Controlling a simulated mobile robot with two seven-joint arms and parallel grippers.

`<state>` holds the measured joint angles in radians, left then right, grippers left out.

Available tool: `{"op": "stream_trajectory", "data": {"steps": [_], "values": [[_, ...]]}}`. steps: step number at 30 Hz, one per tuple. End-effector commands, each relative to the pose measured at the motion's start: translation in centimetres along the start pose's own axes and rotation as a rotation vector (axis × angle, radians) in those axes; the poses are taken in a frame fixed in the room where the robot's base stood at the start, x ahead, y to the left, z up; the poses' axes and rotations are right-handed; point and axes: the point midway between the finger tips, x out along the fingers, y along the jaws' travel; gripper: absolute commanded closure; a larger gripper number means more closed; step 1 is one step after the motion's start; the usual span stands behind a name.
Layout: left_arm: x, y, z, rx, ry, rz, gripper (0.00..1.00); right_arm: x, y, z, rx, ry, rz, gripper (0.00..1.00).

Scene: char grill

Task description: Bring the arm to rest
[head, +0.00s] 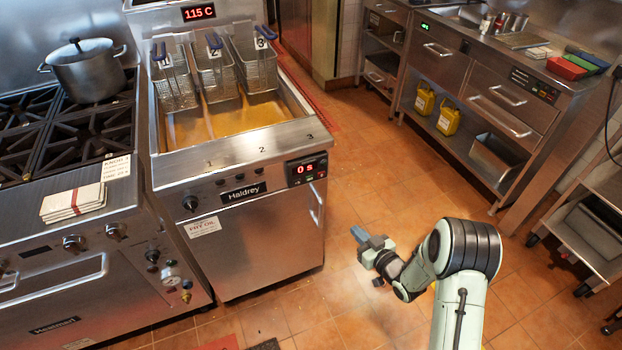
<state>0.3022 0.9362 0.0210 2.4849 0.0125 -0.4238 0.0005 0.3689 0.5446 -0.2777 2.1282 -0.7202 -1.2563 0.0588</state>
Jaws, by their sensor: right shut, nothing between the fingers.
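My right gripper (360,236) is at the lower middle of the head view, on the end of my bent right arm (462,255). It is shut and empty. It is in front of and to the right of the fryer (262,225), apart from it, with open floor seen behind it. My left gripper and left arm are not in view.
The fryer holds several wire baskets (213,75) above oil. A stove (75,255) with a lidded pot (88,75) stands left. A steel counter (480,85) with drawers stands at the back right, a shelf cart (580,225) at right. The tiled floor (375,170) between is clear.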

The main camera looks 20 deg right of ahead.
Motion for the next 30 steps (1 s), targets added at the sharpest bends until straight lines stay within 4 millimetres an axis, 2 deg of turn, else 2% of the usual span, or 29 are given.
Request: {"op": "stream_trajectory", "data": {"steps": [5, 7, 10, 12, 14, 15, 17, 19, 21, 24, 27, 30], "values": [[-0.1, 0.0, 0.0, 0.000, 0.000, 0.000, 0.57, 0.0, 0.0, 0.1, 0.002, -0.004, 0.001, 1.00], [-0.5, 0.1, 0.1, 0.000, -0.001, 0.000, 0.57, -0.1, -0.5, 0.8, 0.020, -0.037, 0.007, 1.00], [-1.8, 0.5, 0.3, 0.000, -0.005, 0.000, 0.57, -0.7, -2.4, 3.5, 0.090, -0.168, 0.025, 1.00], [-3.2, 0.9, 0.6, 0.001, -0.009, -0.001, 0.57, -1.9, -4.7, 6.6, 0.164, -0.320, 0.042, 1.00], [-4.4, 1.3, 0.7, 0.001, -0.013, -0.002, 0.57, -3.7, -7.3, 9.6, 0.234, -0.476, 0.053, 1.00], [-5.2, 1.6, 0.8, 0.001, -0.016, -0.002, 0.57, -5.2, -9.2, 11.4, 0.280, -0.585, 0.059, 1.00], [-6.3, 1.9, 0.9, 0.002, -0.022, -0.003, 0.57, -8.0, -12.1, 13.6, 0.343, -0.744, 0.062, 1.00], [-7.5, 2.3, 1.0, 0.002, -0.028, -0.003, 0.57, -11.5, -15.5, 15.5, 0.408, -0.922, 0.059, 1.00], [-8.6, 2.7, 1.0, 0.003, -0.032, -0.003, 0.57, -15.0, -18.5, 16.5, 0.462, -1.080, 0.053, 1.00], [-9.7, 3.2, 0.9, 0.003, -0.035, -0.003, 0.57, -19.3, -21.9, 16.9, 0.521, -1.263, 0.043, 1.00], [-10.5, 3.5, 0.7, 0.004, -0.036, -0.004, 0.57, -22.3, -24.1, 16.7, 0.558, -1.385, 0.035, 1.00], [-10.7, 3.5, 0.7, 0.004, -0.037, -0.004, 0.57, -23.9, -25.2, 16.5, 0.577, -1.451, 0.029, 1.00]]}}
